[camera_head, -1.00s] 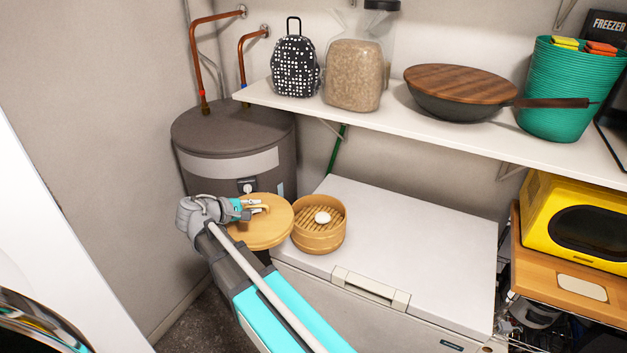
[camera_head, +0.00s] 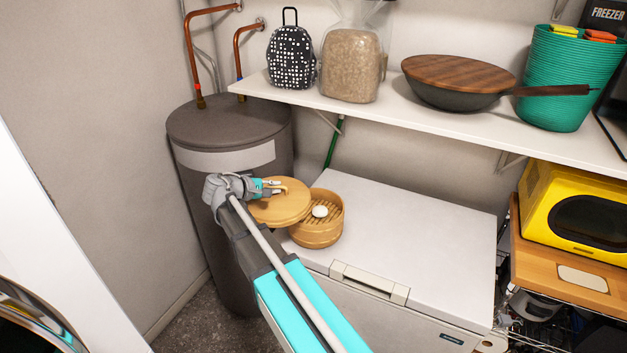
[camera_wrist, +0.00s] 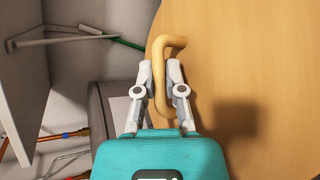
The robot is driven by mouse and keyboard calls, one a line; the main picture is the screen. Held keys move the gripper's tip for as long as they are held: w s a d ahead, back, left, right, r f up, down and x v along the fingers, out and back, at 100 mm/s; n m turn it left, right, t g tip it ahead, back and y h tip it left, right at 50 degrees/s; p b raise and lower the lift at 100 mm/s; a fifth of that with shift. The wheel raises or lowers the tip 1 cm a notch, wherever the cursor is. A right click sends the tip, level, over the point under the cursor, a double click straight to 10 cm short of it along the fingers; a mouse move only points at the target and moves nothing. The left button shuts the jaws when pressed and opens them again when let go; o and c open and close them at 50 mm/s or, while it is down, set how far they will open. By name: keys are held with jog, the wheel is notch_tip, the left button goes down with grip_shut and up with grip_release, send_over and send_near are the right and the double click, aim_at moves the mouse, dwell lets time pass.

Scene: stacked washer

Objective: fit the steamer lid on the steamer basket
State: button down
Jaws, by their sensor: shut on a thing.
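The steamer lid (camera_head: 285,208) is a round, flat, light-wood disc with a bent tan handle (camera_wrist: 167,75). My gripper (camera_head: 277,187) is shut on this handle; in the wrist view the two fingers (camera_wrist: 163,90) lie on either side of it. The lid is held up at the left of the steamer basket, and its right edge overlaps the basket's left rim in the head view. I cannot tell whether they touch. The steamer basket (camera_head: 318,238) is a round bamboo ring on the white chest freezer, near its left end, open on top with a white bun (camera_head: 320,211) inside.
The white freezer top (camera_head: 410,220) is clear to the right of the basket. A grey tank (camera_head: 225,130) stands behind the lid at left. A white shelf (camera_head: 420,127) above holds a spotted backpack, a bag of grain, a covered pan and a green bin. A yellow microwave (camera_head: 585,215) stands at right.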

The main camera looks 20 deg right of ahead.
jog(key=w+d+f+b, duration=0.1)
jog(key=w+d+f, duration=0.1)
jog(key=d, duration=0.6)
jog(key=w+d+f+m+g+b, duration=0.1)
jog(key=w+d+b, duration=0.1)
jog(key=d, duration=0.6)
jog(key=shift+w+f, duration=0.4)
jog(key=shift+w, duration=0.3)
jog(key=shift+f+b, duration=0.2)
jog(key=shift+b, duration=0.1)
jog(key=shift+f+b, duration=2.7)
jog(key=shift+b, duration=0.05)
jog(key=shift+f+b, duration=0.6)
jog(key=shift+f, duration=0.05)
jog(key=c, duration=1)
grip_release()
jog(key=shift+r, duration=0.1)
jog(key=shift+a, duration=0.1)
jog(key=shift+w+p+v, duration=0.2)
jog(key=shift+p+v, duration=2)
jog(key=shift+v, duration=3.2)
